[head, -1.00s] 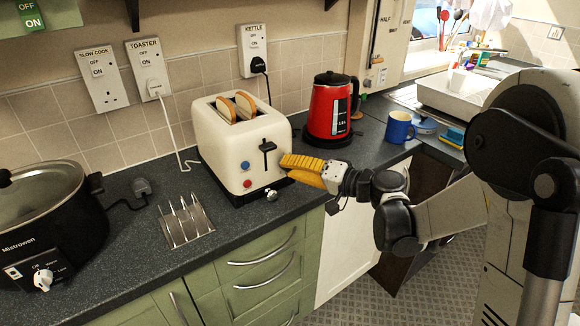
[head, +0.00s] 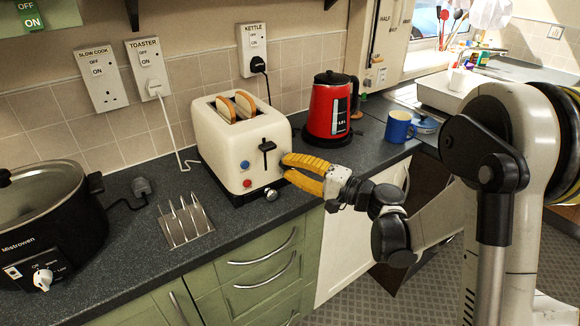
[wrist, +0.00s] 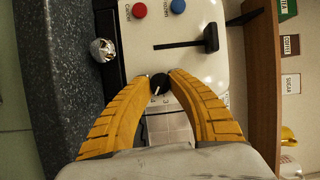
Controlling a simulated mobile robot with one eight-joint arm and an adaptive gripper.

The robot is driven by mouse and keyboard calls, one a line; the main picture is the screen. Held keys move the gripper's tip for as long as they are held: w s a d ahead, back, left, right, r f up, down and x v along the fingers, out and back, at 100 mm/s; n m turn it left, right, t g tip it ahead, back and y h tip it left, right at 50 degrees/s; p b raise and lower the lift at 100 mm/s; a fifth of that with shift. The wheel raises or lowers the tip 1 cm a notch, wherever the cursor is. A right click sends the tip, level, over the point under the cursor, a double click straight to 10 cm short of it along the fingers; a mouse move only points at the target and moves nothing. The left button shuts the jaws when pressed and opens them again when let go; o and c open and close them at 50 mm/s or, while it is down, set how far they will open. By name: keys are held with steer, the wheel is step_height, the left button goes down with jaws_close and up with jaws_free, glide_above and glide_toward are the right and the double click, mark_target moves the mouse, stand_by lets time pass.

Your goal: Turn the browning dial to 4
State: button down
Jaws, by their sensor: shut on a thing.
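The cream toaster (head: 222,150) stands on the dark worktop with two bread slices (head: 236,106) in its slots. In the wrist view its small dark browning dial (wrist: 160,81) sits between my yellow fingertips. A pale mark on the dial points downward in that picture, towards small printed figures beneath it, which look like 3 and 4. My gripper (wrist: 158,79) is shut on the dial. In the head view my gripper (head: 286,167) meets the toaster's right front part, and the fingers hide the dial there. The toaster's lever (head: 267,146), blue button (head: 244,164) and red button (head: 247,183) are clear of the fingers.
A red kettle (head: 322,115) stands behind my gripper, with a blue mug (head: 399,126) to its right. A metal toast rack (head: 184,221) and black slow cooker (head: 42,220) are to the left. A silver knob-like object (wrist: 103,50) lies close to the fingers.

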steer(key=c, duration=1.2)
jaws_free()
steer(key=shift+a, duration=0.1)
steer(key=shift+o, duration=0.2)
steer(key=v, duration=1.2)
